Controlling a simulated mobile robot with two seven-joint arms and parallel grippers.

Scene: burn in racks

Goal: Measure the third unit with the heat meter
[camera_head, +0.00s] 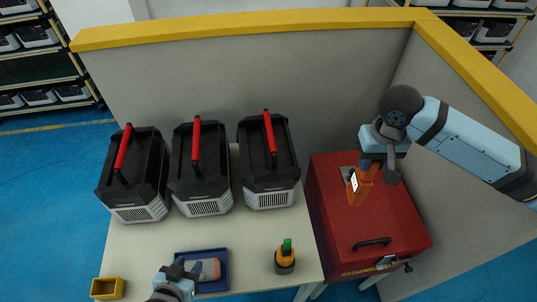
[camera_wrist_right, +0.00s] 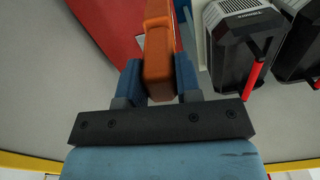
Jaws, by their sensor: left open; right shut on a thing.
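Three black-and-grey units with red handles stand in a row on the table: the left one (camera_head: 136,175), the middle one (camera_head: 200,168) and the right one (camera_head: 268,162). My right gripper (camera_head: 370,168) is shut on an orange handheld meter (camera_head: 358,190) with a small light screen, apparently the heat meter. It is over the red cabinet, to the right of the units. In the right wrist view the meter (camera_wrist_right: 158,50) sits between both fingers, with a unit (camera_wrist_right: 238,45) to its right. My left gripper (camera_head: 175,274) is open at the table's front, by the blue tray.
The blue tray (camera_head: 224,285) holds a grey-and-orange item (camera_head: 209,269). A yellow bin (camera_head: 107,289) and a dark holder with a green-topped item (camera_head: 285,257) stand on the table. The red cabinet (camera_head: 330,215) adjoins the table. Grey partitions with yellow rails (camera_head: 250,27) enclose the back and right.

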